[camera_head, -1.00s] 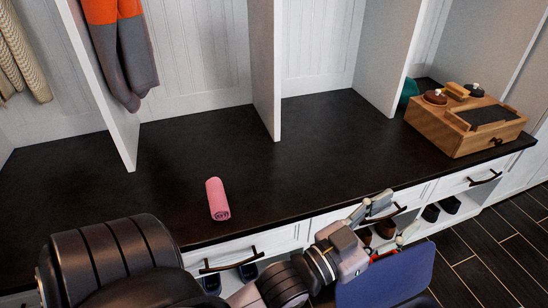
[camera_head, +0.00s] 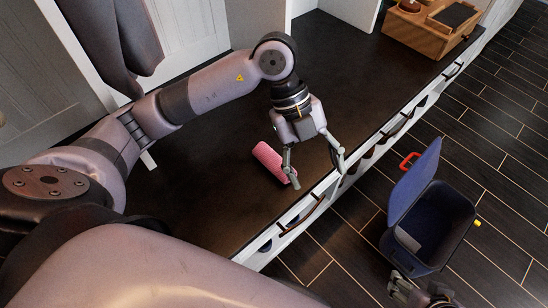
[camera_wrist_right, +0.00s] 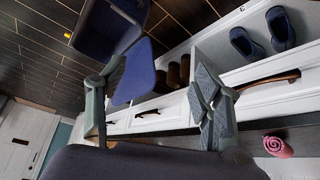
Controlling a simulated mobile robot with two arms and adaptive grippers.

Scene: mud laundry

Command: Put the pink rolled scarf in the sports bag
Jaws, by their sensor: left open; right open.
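The pink rolled scarf (camera_head: 268,158) lies on the dark bench top near its front edge; it also shows in the right wrist view (camera_wrist_right: 277,147). My left gripper (camera_head: 315,173) is open, pointing down over the bench edge. One of its fingers overlaps the scarf's right end in the picture; I cannot tell whether they touch. The blue sports bag (camera_head: 452,222) stands on the floor in front of the bench with its flap up and its inside visible. It also shows in the right wrist view (camera_wrist_right: 105,28). My right gripper (camera_head: 420,294) is open and empty, close to the bag's near side.
A wooden box (camera_head: 425,28) stands at the bench's far end. Grey clothing (camera_head: 115,40) hangs at the upper left. Drawers with dark handles and shoes (camera_wrist_right: 262,32) sit below the bench top. The dark floor (camera_head: 500,130) around the bag is clear.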

